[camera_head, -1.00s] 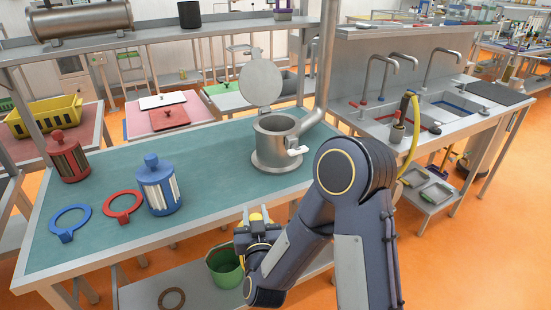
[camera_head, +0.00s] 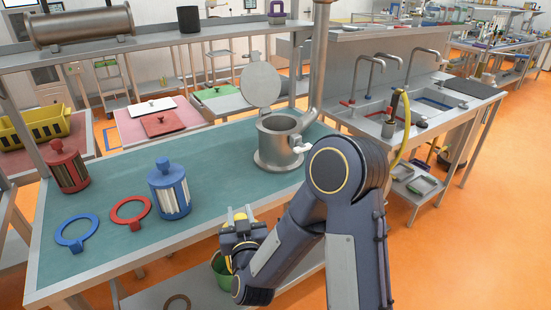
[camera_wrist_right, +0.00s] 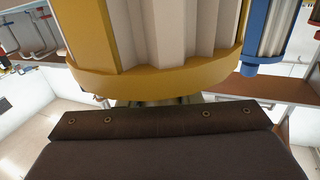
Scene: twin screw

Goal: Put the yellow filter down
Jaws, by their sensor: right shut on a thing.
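My right gripper (camera_head: 241,230) is shut on the yellow filter. It is just in front of the table's front edge. Only a small part of the yellow filter (camera_head: 240,215) shows above the gripper in the head view. In the right wrist view the yellow filter (camera_wrist_right: 150,85) is large and close, with a yellow rim and pale pleated sides. Its lower part is hidden in the head view. My left gripper is not in view.
The green-topped table (camera_head: 120,210) holds a blue filter (camera_head: 169,188), a red filter (camera_head: 67,167), a blue ring (camera_head: 76,232), a red ring (camera_head: 131,212) and an open metal vessel (camera_head: 278,140). The tabletop between the blue filter and the vessel is clear. A green bucket (camera_head: 222,272) stands below.

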